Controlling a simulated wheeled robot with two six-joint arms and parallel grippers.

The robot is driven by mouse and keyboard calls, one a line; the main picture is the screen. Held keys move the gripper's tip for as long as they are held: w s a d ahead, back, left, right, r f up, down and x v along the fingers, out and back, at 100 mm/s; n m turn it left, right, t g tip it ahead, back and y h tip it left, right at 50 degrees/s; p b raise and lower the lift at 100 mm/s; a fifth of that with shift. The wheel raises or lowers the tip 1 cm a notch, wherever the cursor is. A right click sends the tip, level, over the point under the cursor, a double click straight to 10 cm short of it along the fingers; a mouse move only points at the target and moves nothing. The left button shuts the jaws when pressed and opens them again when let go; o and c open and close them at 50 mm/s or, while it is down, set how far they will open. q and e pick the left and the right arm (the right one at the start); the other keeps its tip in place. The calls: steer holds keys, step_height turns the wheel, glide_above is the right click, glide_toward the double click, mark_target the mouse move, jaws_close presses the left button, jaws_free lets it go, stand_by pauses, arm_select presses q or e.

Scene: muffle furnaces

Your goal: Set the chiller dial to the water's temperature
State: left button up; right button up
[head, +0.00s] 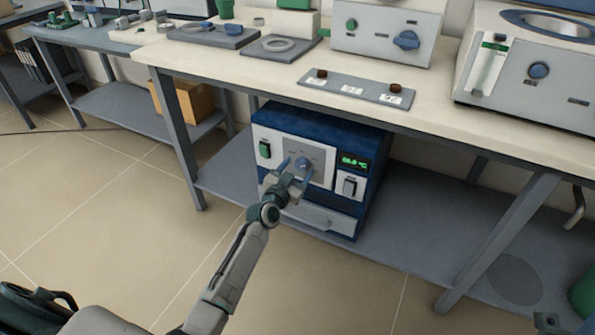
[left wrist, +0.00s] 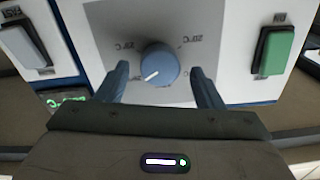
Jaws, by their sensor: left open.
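The chiller (head: 322,128) is a blue box with a white and grey front on the lower shelf under the bench. Its round blue dial (head: 303,164) sits on a grey plate; the dial also shows in the left wrist view (left wrist: 159,64), with a white pointer mark and temperature labels around it, upside down. A green-lit display (head: 354,162) is right of the dial, too small to read surely. My left gripper (head: 296,177) is open in front of the dial. In the left wrist view its fingers (left wrist: 163,85) stand either side of the dial, apart from it. My right gripper is not in view.
A green rocker switch (head: 265,149) and a white switch (head: 349,187) flank the dial plate. The bench top (head: 440,105) overhangs the chiller, with a grey strip (head: 356,90) carrying labels and brown knobs. A bench leg (head: 180,140) stands to the left. The right shelf is mostly clear.

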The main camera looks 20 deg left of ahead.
arm_select(q)
steer(key=shift+w, duration=0.2)
steer(key=c, duration=1)
steer(key=shift+n, duration=0.3)
steer(key=n, duration=0.8)
steer(key=shift+a+n, duration=0.1)
steer(key=shift+n, duration=0.2)
steer(key=shift+n+p, duration=0.35)
steer(key=shift+n, duration=0.85)
